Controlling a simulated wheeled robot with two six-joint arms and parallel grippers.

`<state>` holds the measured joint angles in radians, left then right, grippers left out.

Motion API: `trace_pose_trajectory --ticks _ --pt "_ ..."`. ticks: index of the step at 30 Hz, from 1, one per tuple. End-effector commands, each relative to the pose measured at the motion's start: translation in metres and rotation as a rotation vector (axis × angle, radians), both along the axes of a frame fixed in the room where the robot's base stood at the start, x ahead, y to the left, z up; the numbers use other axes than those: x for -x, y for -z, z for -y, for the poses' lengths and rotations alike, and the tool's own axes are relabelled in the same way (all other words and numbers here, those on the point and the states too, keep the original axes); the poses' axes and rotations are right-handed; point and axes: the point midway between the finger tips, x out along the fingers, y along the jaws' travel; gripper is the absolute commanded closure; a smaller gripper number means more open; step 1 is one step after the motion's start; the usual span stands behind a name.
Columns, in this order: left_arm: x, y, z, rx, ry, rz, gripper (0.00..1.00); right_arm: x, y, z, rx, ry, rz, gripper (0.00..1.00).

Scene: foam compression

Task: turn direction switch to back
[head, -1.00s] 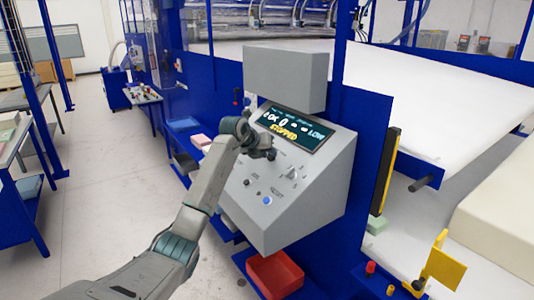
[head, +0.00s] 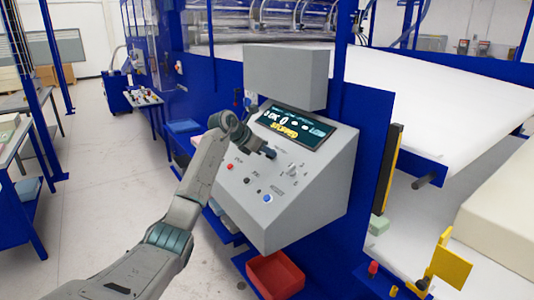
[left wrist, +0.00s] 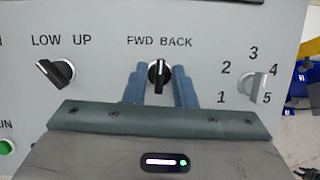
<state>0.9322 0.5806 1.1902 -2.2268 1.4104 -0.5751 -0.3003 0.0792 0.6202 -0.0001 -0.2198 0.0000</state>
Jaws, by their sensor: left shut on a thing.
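The direction switch (left wrist: 158,76) is a black knob with a white line, under the words FWD BACK in the left wrist view. Its line points nearly straight up, between the two words. My left gripper (left wrist: 160,84) has one blue-grey finger on each side of the knob and is shut on it. In the head view, my left gripper (head: 269,153) is at the sloped face of the grey control box (head: 318,185) and hides the switch. My right gripper is not in view.
A LOW UP knob (left wrist: 55,72) is left of the switch, and a numbered dial (left wrist: 258,84) is right. A screen (head: 293,130) reads STOPPED. Several buttons sit lower on the panel. A red bin (head: 275,275) is below the box.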

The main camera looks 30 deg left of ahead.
Motion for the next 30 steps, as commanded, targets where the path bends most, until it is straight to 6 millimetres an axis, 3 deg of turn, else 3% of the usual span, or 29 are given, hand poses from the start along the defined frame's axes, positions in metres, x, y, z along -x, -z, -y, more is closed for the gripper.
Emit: trace_pose_trajectory --ticks 15,30 --pt "-0.0012 -0.0015 -0.0014 -0.217 0.386 0.092 0.99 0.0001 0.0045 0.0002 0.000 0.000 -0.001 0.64" --pt "-0.0012 -0.0013 -0.0017 -0.316 0.557 0.132 0.99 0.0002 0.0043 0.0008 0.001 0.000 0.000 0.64"
